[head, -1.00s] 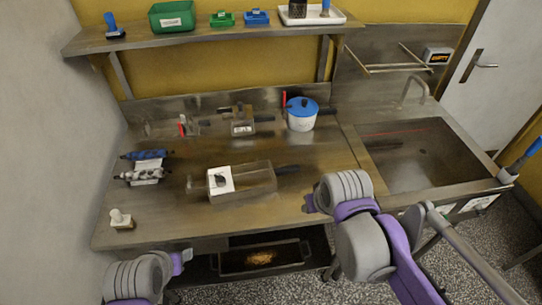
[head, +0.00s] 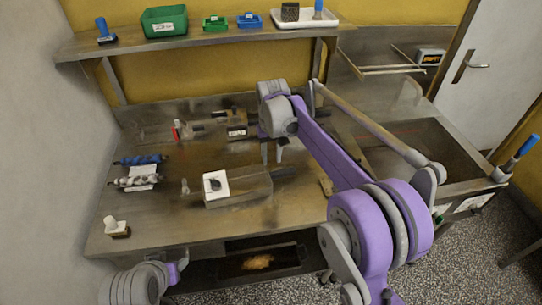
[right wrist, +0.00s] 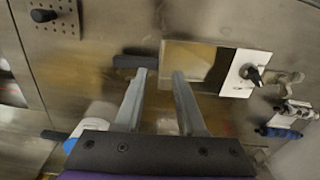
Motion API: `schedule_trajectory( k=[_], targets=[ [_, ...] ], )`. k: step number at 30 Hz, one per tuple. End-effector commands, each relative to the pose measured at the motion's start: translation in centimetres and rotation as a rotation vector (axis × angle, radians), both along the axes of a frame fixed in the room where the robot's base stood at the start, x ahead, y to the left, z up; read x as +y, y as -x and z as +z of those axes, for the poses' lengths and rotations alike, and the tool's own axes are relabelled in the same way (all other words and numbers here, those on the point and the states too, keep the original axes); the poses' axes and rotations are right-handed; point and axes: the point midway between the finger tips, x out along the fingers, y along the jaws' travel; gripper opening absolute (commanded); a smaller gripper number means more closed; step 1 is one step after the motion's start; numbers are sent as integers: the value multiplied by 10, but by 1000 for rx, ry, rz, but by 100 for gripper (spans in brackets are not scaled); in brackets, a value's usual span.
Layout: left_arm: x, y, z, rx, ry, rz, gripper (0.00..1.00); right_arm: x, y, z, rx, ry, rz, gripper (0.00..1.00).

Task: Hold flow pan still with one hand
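The flow pan, which I take to be the rectangular metal pan (head: 250,188), sits on the bench middle with its dark handle (head: 285,172) pointing right. My right gripper (head: 273,155) is above and behind the handle, apart from the pan. Its two fingers (right wrist: 160,75) are spread with nothing between them. My left gripper (head: 178,265) is low at the bench's front left edge; its fingers are unclear.
Small tools (head: 200,127) lie behind the pan. A shelf (head: 190,42) with bins runs above. My right arm hides the blue-lidded pot in the head view.

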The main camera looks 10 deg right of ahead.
Motion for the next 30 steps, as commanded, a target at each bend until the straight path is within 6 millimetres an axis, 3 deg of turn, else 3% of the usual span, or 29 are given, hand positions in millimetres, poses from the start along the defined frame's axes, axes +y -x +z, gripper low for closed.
schedule_trajectory(
  k=[8,21,30],
  targets=[
    [0,0,0,0,0,0,50,2,-4,-24,9,1,2,39],
    [0,0,0,0,0,0,50,2,-4,-103,9,1,1,39],
    [0,0,0,0,0,0,50,2,-4,-123,8,1,1,39]
  ],
)
